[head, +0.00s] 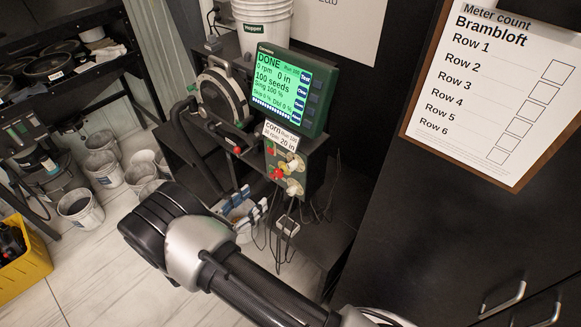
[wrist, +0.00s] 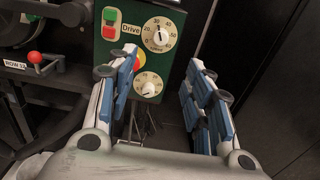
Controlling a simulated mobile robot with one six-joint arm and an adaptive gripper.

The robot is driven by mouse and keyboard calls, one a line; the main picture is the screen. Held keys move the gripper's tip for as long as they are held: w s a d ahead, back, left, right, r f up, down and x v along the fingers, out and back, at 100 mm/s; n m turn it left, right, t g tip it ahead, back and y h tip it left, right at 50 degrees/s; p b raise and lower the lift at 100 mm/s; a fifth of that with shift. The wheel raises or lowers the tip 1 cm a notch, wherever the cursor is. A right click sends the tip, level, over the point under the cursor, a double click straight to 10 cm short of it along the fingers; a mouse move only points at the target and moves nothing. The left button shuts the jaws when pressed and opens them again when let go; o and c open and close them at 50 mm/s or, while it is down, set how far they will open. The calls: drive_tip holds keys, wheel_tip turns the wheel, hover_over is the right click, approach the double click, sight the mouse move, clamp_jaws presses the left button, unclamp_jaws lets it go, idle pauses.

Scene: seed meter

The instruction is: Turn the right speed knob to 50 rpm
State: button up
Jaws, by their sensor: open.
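The speed knob (wrist: 159,33) is a white dial with printed numbers at the upper right of the green control box; its dark mark points roughly up, near 30. The same box shows in the head view (head: 317,165), with pale dials on its front. A second white dial (wrist: 148,86) sits below, its label too small to read. My gripper (wrist: 160,82) is open and empty, its blue-padded fingers spread left and right below the speed knob, touching neither dial. In the head view my gripper (head: 244,208) is below and left of the box.
A green monitor (head: 284,88) above the box reads DONE, 0 rpm. A red button (wrist: 146,57) sits between the dials, partly behind the left finger. A red-tipped lever (wrist: 35,58) stands left. Cables hang below the box; a dark cabinet (head: 440,220) stands right.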

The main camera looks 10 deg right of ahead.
sight(289, 168)
drive_tip(key=x, duration=1.6)
drive_tip(key=shift+w+d, duration=0.1)
drive_tip(key=shift+d, duration=0.1)
drive_tip(key=shift+c, duration=0.2)
drive_tip(key=c, duration=1)
drive_tip(key=shift+f+m+b, duration=0.1)
drive_tip(key=shift+m+b, duration=0.25)
drive_tip(key=shift+m, duration=0.05)
drive_tip(key=shift+c, duration=0.2)
drive_tip(key=m+b, duration=0.3)
drive_tip(key=shift+f+m+b, duration=0.15)
drive_tip(key=shift+m+b, duration=0.15)
drive_tip(key=shift+b, duration=0.05)
drive_tip(key=m+b, duration=0.5)
drive_tip(key=shift+b, duration=0.4)
drive_tip(key=m+b, duration=0.6)
drive_tip(key=b, duration=0.2)
drive_tip(key=shift+m, duration=0.4)
drive_tip(key=shift+r+m+b, duration=0.25)
drive_tip(key=shift+m+b, duration=0.8)
drive_tip(key=shift+m, duration=0.75)
